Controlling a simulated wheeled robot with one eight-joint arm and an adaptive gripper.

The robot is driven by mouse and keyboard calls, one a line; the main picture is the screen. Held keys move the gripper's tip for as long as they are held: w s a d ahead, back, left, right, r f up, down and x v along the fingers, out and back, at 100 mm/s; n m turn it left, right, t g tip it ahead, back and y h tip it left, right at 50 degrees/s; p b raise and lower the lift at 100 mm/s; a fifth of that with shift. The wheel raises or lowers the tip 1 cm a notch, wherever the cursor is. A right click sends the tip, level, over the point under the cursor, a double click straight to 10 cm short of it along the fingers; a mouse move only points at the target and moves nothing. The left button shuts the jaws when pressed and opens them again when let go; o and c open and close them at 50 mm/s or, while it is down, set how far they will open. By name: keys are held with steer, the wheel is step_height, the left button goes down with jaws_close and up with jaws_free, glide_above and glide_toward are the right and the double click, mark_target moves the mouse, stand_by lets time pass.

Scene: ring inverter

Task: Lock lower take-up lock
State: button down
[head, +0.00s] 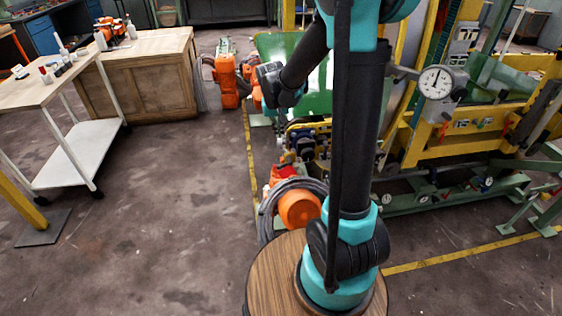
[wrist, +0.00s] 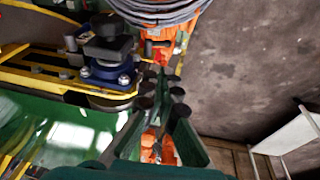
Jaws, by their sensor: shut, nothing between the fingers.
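A black block-like knob on a blue bolted base (wrist: 108,50) sits on a yellow-edged carriage at the upper left of the wrist view. It may be the lower take-up lock, but I cannot tell for certain. The same dark and blue unit shows small in the head view (head: 306,143), low on the machine's near side. My gripper (wrist: 162,88) is shut and empty, to the right of and below the blue base in the wrist view, apart from the knob. In the head view my forearm reaches left over the machine, and the fingers are not clear there.
A green panel (head: 300,70) stands behind the arm. A coiled grey hose (head: 268,212) and an orange drum (head: 299,209) lie by my base. A yellow frame with a dial gauge (head: 436,82) is at right. A white cart (head: 80,155) and clear floor are at left.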

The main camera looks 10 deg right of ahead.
steer(key=shift+w+a+f, duration=0.2)
steer(key=shift+w+a, duration=0.1)
steer(key=shift+w, duration=0.4)
steer(key=shift+w+a+f, duration=0.15)
steer(key=shift+w+a, duration=0.15)
steer(key=shift+w, duration=0.4)
steer(key=x, duration=2)
steer(key=shift+s+d, duration=0.2)
steer(key=shift+d, duration=0.1)
steer(key=shift+a+f+h, duration=0.1)
steer(key=shift+a+h, duration=0.05)
steer(key=shift+h, duration=0.25)
